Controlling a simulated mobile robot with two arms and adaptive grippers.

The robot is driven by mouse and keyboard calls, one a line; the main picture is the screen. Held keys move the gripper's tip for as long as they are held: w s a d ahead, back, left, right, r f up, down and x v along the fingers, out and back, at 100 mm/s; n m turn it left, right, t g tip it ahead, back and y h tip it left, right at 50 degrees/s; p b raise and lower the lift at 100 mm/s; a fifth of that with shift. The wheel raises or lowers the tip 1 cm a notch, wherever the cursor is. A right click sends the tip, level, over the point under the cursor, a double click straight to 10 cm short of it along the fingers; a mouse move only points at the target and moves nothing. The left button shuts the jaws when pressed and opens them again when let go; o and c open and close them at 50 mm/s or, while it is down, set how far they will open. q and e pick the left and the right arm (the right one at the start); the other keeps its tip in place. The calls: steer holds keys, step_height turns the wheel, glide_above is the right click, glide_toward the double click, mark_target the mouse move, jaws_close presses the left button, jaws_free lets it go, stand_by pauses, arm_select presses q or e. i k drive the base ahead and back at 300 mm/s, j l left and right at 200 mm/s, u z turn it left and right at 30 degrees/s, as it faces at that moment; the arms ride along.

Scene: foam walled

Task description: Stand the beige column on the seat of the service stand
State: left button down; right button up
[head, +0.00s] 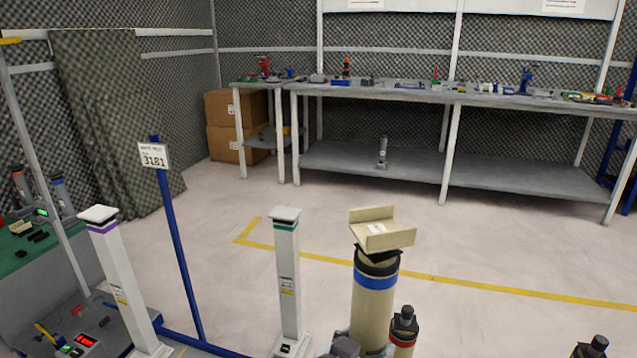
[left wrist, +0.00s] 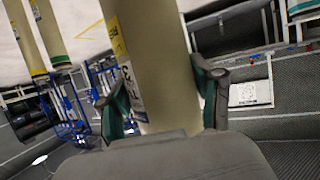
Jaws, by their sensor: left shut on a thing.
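The beige column (head: 372,300) has a blue band, a dark collar and a beige channel-shaped top (head: 382,230). It looks upright at the lower middle of the head view, and its lower end is out of frame. In the left wrist view the beige column (left wrist: 155,60) runs between the fingers. My left gripper (head: 345,347) is at the bottom edge, shut on the column. A blue post with a sign reading 3181 (head: 154,157) rises from a low blue rail at left; I cannot tell whether it belongs to the service stand. No seat can be made out. My right gripper is not in view.
White posts with a purple band (head: 118,270) and a green band (head: 287,280) stand left of the column. A shorter red-banded column (head: 403,335) stands close at its right. A long grey bench (head: 420,95) lines the back. The floor between is clear.

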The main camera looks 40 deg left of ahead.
mark_target(94, 324)
steer(key=k+j, duration=0.15)
steer(key=j, duration=0.2)
steer(key=k+j, duration=0.2)
steer(key=j, duration=0.15)
steer(key=k+j, duration=0.15)
steer(key=j, duration=0.15)
steer(key=k+j+z, duration=0.1)
steer(key=j, duration=0.25)
steer(key=k+j, duration=0.1)
steer(key=j, duration=0.35)
steer(key=k+j+z, duration=0.1)
steer(key=j, duration=0.35)
steer(key=k+j, duration=0.2)
steer(key=j, duration=0.25)
steer(key=k+j, duration=0.1)
steer(key=j, duration=0.35)
steer(key=k+j+z, duration=0.1)
steer(key=j, duration=0.35)
steer(key=k+j, duration=0.2)
steer(key=j, duration=0.25)
steer(key=k+j, duration=0.15)
steer(key=j, duration=0.25)
steer(key=k+j+z, duration=0.1)
steer(key=j, duration=0.35)
steer(key=j+z, duration=0.15)
steer(key=j, duration=1.8)
steer(key=i, duration=0.05)
